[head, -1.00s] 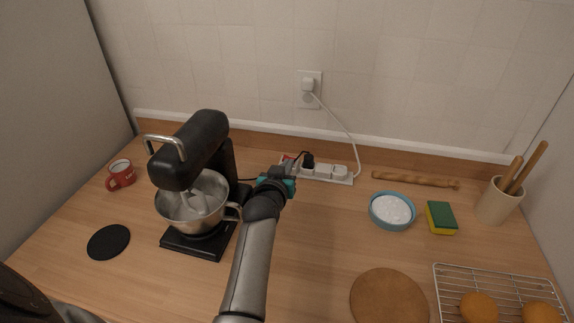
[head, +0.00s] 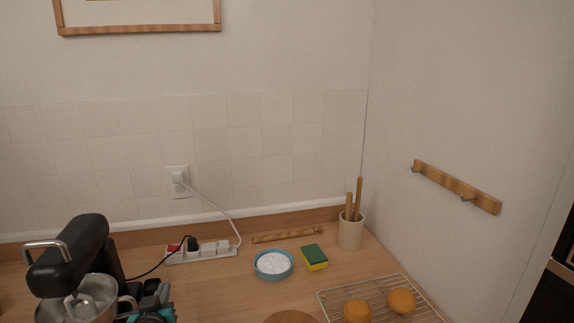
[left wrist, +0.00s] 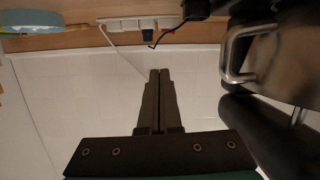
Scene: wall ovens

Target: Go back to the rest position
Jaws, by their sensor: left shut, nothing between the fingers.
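My left gripper (head: 152,291) shows at the bottom of the head view, just right of the stand mixer's bowl. In the left wrist view its two dark fingers (left wrist: 160,74) lie together, shut and empty. The rest of the left arm is out of the head view. My right gripper is not in view. The black stand mixer (head: 72,258) stands at the lower left, with its metal bowl (head: 98,297) partly cut off. The mixer and its metal handle (left wrist: 234,50) also show at the right of the left wrist view, close to the gripper.
A power strip (head: 203,253) with plugs and a cable lies behind the gripper. To the right are a blue bowl (head: 273,265) of white contents, a sponge (head: 314,258), a rolling pin (head: 286,235), a utensil crock (head: 350,232) and a cooling rack (head: 330,301). A hook rail (head: 455,187) is on the right wall.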

